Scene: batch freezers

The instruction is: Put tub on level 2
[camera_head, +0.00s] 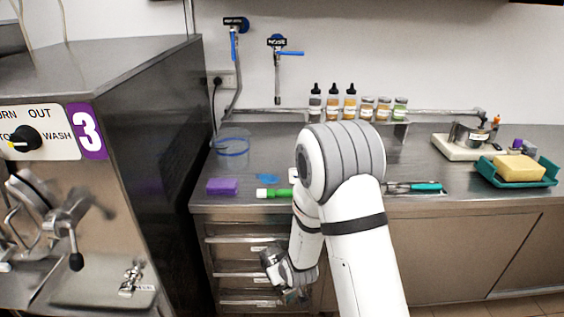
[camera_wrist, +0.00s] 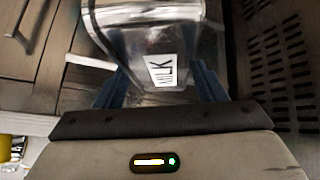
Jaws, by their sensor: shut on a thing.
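A shiny metal tub (camera_wrist: 150,22) with a white label reading "MILK" fills the upper middle of the wrist view. My gripper (camera_wrist: 162,88) is shut on it, with one dark blue finger at each side. In the head view my arm bends down in front of the counter, and my gripper (camera_head: 288,292) is low, near the open rack (camera_head: 212,255) under the counter's left end. The rack has several levels with small white labels. Their numbers are too small to read, and my arm hides part of the right side. I cannot make out the tub clearly in the head view.
A freezer marked 3 (camera_head: 88,130) stands left of the rack. The counter above holds a purple sponge (camera_head: 222,186), a clear container (camera_head: 232,148), bottles (camera_head: 332,102) and a teal tray (camera_head: 497,172). A perforated dark panel (camera_wrist: 278,60) is close on the right in the wrist view.

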